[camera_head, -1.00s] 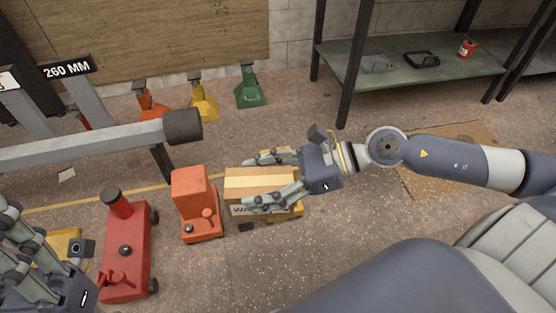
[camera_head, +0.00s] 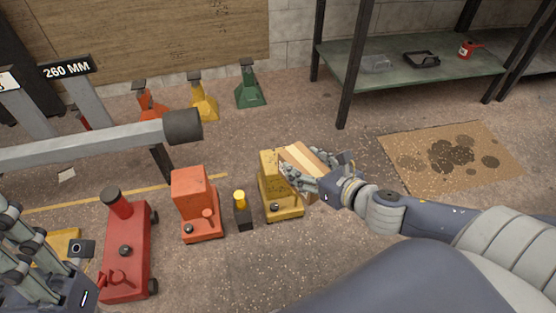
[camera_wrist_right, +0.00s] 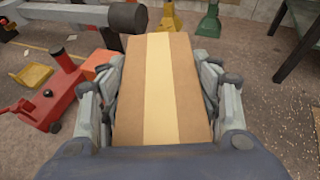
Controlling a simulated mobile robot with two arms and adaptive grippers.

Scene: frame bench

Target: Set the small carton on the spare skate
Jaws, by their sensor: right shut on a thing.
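The small carton, brown cardboard with a pale tape strip, is in my right gripper. It is tilted in the head view (camera_head: 303,157) and fills the middle of the right wrist view (camera_wrist_right: 158,90). My right gripper (camera_head: 312,178) is shut on it, with fingers along both sides. The carton is just right of a yellow wheeled unit (camera_head: 283,212) and partly overlaps it in the picture; I cannot tell whether they touch. I cannot tell which object is the spare skate. My left gripper (camera_head: 35,262) is at the lower left, partly cut off, its opening unclear.
An orange unit (camera_head: 195,205) and a red jack (camera_head: 126,250) stand left. A small black item with a yellow top (camera_head: 242,212) stands between the orange and yellow units. A grey beam (camera_head: 90,148) extends from the left.

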